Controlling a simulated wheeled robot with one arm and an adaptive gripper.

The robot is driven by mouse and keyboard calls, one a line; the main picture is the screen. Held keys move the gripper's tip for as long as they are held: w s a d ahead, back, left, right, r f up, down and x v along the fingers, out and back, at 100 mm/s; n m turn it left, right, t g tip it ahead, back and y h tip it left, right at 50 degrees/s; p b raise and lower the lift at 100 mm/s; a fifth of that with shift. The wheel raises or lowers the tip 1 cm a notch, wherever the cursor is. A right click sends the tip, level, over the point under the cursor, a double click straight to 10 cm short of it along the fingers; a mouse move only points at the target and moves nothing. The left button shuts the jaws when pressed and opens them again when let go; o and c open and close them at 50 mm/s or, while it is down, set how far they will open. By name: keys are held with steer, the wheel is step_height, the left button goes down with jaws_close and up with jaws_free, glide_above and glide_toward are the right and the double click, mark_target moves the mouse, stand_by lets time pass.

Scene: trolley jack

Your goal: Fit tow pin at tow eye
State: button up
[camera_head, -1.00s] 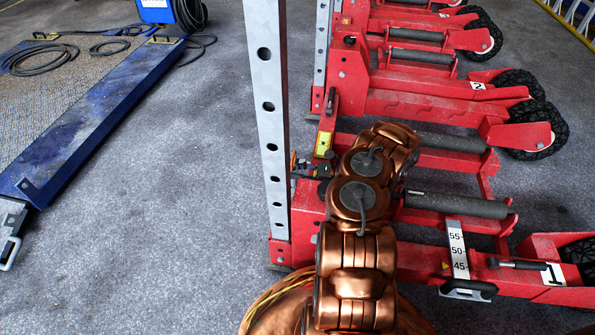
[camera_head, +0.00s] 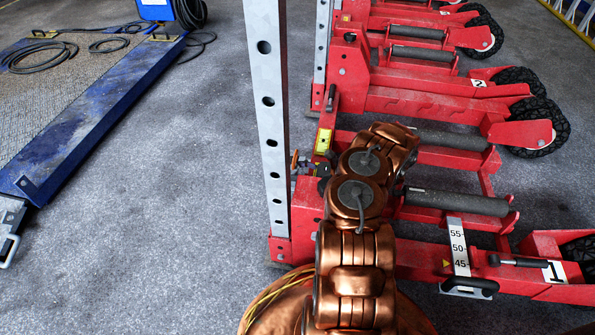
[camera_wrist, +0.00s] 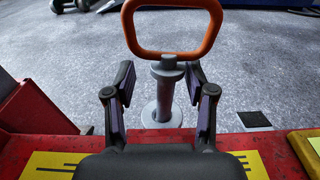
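The tow pin, with an orange loop handle (camera_wrist: 172,50) and a grey shaft (camera_wrist: 166,92), stands roughly upright in the wrist view. Its lower end meets a round grey flange (camera_wrist: 161,117), which looks like the tow eye; how deep the pin sits I cannot tell. My gripper (camera_wrist: 160,72) is open, with one dark finger on each side of the shaft and a visible gap on both sides. In the head view a bit of the orange handle (camera_head: 294,158) shows beside the grey post, left of my gripper (camera_head: 308,164). My arm and the post hide much there.
A perforated grey post (camera_head: 268,120) rises close to the gripper. The red frame numbered 1 (camera_head: 420,262) lies under my arm, with frame 2 (camera_head: 420,101) behind. A blue-edged platform (camera_head: 100,105) is at left. Grey floor between is clear.

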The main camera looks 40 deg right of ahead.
mark_target(298, 168)
steer(key=shift+r, duration=0.15)
steer(key=shift+r, duration=4.9)
